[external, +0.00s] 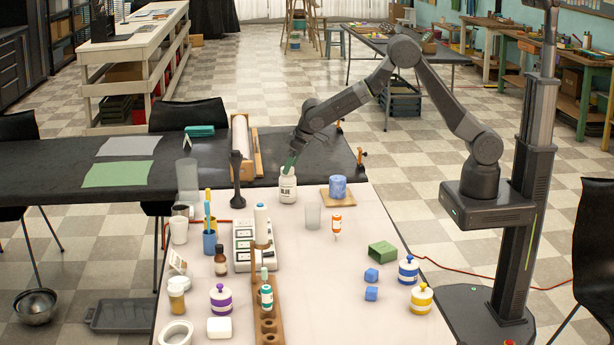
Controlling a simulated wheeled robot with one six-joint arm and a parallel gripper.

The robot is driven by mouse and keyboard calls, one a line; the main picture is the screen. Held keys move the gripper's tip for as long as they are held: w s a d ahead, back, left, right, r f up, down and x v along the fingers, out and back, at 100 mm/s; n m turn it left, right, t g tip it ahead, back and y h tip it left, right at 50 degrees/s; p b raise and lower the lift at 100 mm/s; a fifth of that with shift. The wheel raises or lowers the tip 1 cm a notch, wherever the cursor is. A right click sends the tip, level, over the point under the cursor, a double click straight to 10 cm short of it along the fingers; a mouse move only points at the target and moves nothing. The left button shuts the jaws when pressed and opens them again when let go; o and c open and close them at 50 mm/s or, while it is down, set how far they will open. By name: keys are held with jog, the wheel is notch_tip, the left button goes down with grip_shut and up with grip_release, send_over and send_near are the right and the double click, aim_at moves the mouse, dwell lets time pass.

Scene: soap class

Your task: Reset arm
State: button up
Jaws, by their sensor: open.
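My gripper (294,151) points down at the end of my arm, just above a white jar (288,190) with dark lettering. A slim dark green piece (289,164) shows between the gripper and the jar's mouth. I cannot tell whether it stands in the jar or touches the fingers. The gap between the fingers is too small to make out here. My arm reaches left from its base, bent high over the right side of the pale table (385,300).
A blue cylinder (338,187) on a wooden board and a frosted cup (312,215) stand right of the jar. A dark upright stand (236,180) is to its left. A wooden rack (254,290), white power strip and several bottles crowd the front left. The table's right middle is fairly clear.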

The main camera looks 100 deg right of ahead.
jog(key=x, duration=0.5)
jog(key=shift+w+f+p, duration=0.1)
jog(key=shift+f+p, duration=0.25)
jog(key=shift+f, duration=0.05)
jog(key=shift+w+d+r, duration=0.1)
jog(key=shift+r, duration=0.25)
jog(key=r, duration=0.3)
jog(key=r+b, duration=0.1)
jog(key=r, duration=0.5)
jog(key=shift+a+r, duration=0.3)
jog(key=w+a+n+y+b, duration=0.3)
jog(key=a+n, duration=0.4)
jog(key=a, duration=2.3)
jog(key=s+a+n+y, duration=0.1)
jog(key=s+a+n, duration=0.2)
jog(key=a, duration=1)
jog(key=s+a+n+g+b, duration=0.1)
jog(key=s+a+n, duration=0.3)
jog(key=s+a, duration=0.4)
jog(key=s+a+n+g+y+b, duration=0.1)
jog(key=s+a+n, duration=0.2)
jog(key=a, duration=1.5)
jog(key=shift+s+a+f+n+y, duration=0.2)
jog(key=shift+s+f+n+y, duration=0.15)
jog(key=shift+s, duration=0.9)
